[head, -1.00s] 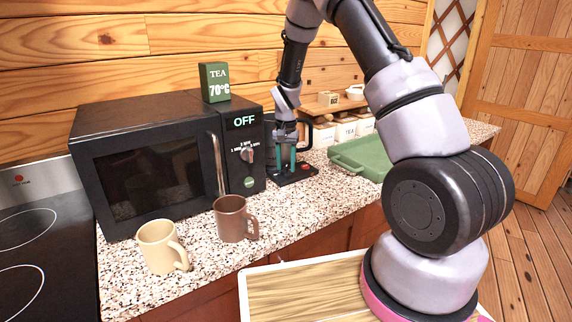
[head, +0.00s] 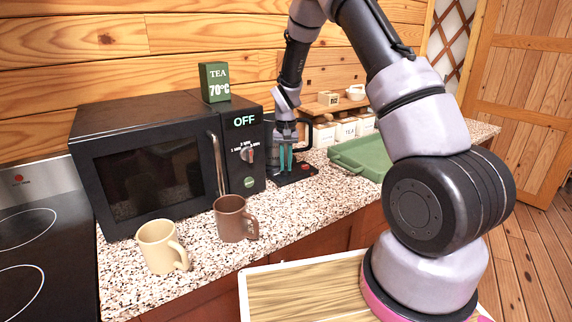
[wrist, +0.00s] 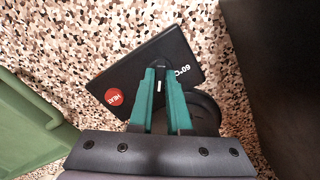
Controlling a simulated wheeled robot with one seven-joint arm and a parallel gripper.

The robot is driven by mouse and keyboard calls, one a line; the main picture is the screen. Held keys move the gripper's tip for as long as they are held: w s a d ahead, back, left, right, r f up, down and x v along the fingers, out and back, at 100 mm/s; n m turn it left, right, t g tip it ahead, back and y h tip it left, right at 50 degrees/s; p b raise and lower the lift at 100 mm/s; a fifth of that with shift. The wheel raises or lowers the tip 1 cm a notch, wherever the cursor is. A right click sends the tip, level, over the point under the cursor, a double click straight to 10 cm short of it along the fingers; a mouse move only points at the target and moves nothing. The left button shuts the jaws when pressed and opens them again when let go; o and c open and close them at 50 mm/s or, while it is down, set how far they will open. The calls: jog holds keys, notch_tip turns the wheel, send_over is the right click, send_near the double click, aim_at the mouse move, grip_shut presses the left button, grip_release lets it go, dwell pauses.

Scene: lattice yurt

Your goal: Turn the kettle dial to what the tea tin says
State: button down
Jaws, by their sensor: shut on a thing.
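The green tea tin (head: 215,82) stands on the microwave and reads "TEA 70°C". The kettle (head: 306,132) is dark and mostly hidden behind my gripper. Its black base (head: 300,176) lies on the counter, with a red HEAT button (wrist: 114,97) and the printed mark "60°C" (wrist: 182,70). The small dark dial (wrist: 160,66) is on this base, between my fingertips. My gripper (head: 287,167) points down with teal fingers and is shut on the dial; it also shows in the wrist view (wrist: 161,72). The fingers hide much of the dial, and I cannot read its setting.
The black microwave (head: 150,165), showing OFF, stands left of the base. A brown mug (head: 230,220) and a cream mug (head: 158,248) stand in front of it. A green tray (head: 358,160) and white canisters (head: 345,130) are to the right. Speckled counter is clear in front.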

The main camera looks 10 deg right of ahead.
aim_at(286, 166)
jog(key=n, duration=0.3)
jog(key=shift+n, duration=2.1)
jog(key=c, duration=0.9)
grip_release()
jog(key=shift+r, duration=0.15)
notch_tip(286, 166, up, 11)
jog(key=shift+f, duration=0.2)
